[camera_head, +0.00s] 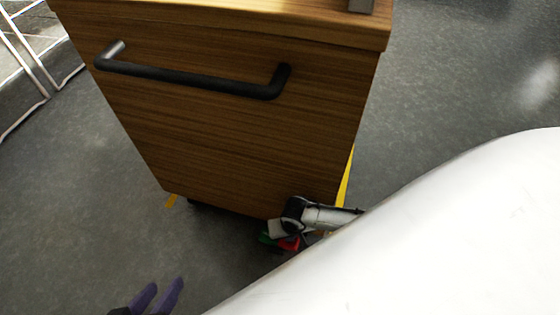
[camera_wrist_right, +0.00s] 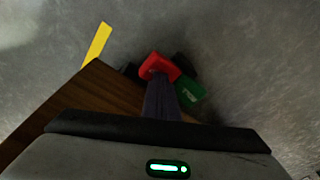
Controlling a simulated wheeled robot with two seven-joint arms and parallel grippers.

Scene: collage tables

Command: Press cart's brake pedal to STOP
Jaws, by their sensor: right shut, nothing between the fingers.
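The wooden cart (camera_head: 235,135) stands in front of me. At its lower right corner a red pedal (camera_head: 289,244) and a green pedal (camera_head: 268,238) show low by the floor, partly hidden by my right gripper (camera_head: 280,230). In the right wrist view the fingers of my right gripper (camera_wrist_right: 158,82) are shut and empty, with their tips at the red pedal (camera_wrist_right: 154,64); I cannot tell whether they touch it. The green pedal (camera_wrist_right: 188,92) with pale lettering is just right of the fingers. My left gripper (camera_head: 160,296) is open and empty over the floor.
The cart has a black bar handle (camera_head: 190,79) on its front. Yellow floor marks (camera_head: 346,178) lie by the cart. A white part of my own body covers the lower right. Grey floor (camera_head: 70,220) is clear at left.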

